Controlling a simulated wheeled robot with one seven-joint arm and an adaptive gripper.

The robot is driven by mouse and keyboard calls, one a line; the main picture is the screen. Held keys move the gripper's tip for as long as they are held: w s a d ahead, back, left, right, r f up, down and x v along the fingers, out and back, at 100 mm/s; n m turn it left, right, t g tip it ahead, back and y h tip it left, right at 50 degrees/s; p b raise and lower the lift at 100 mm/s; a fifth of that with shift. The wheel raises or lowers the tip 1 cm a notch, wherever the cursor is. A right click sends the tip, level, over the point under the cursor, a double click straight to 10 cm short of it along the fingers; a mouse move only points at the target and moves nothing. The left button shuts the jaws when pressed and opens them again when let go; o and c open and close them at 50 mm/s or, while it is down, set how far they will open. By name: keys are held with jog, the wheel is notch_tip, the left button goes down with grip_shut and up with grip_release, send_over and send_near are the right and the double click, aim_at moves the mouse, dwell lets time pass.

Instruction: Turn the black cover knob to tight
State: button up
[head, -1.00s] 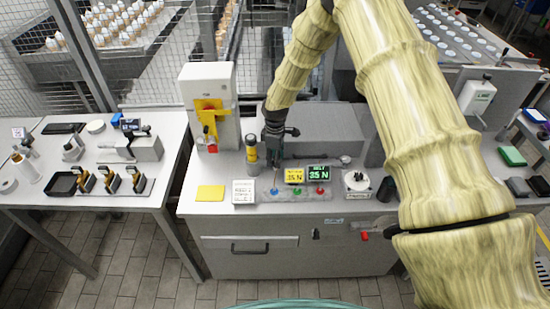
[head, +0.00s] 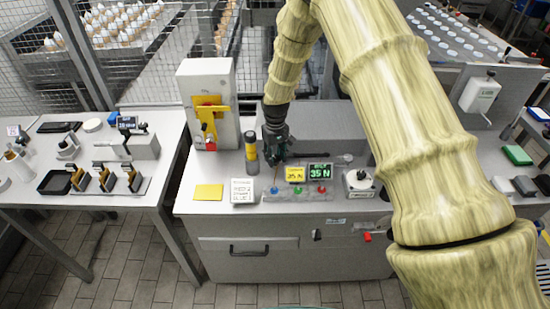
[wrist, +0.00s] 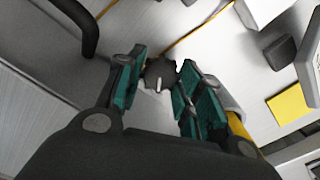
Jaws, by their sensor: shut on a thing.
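The black cover knob (wrist: 160,74) shows in the wrist view as a dark round piece with a short white mark, between the two green-padded fingertips. My gripper (wrist: 158,82) is shut on it, with a finger on each side. The knob is hidden by the gripper there, and any tight marking cannot be read.
A white machine with a yellow bracket (head: 209,105) stands left. A dial block (head: 358,182) sits further right.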

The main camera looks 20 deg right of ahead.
aim_at(275, 158)
jog(key=m, duration=0.3)
jog(key=shift+m+b, duration=0.3)
jog(key=shift+b, duration=0.05)
jog(key=shift+w+m, duration=0.1)
jog(key=shift+m, duration=1.9)
jog(key=o, duration=0.8)
notch_tip(275, 158, up, 12)
jog(key=shift+r, duration=0.1)
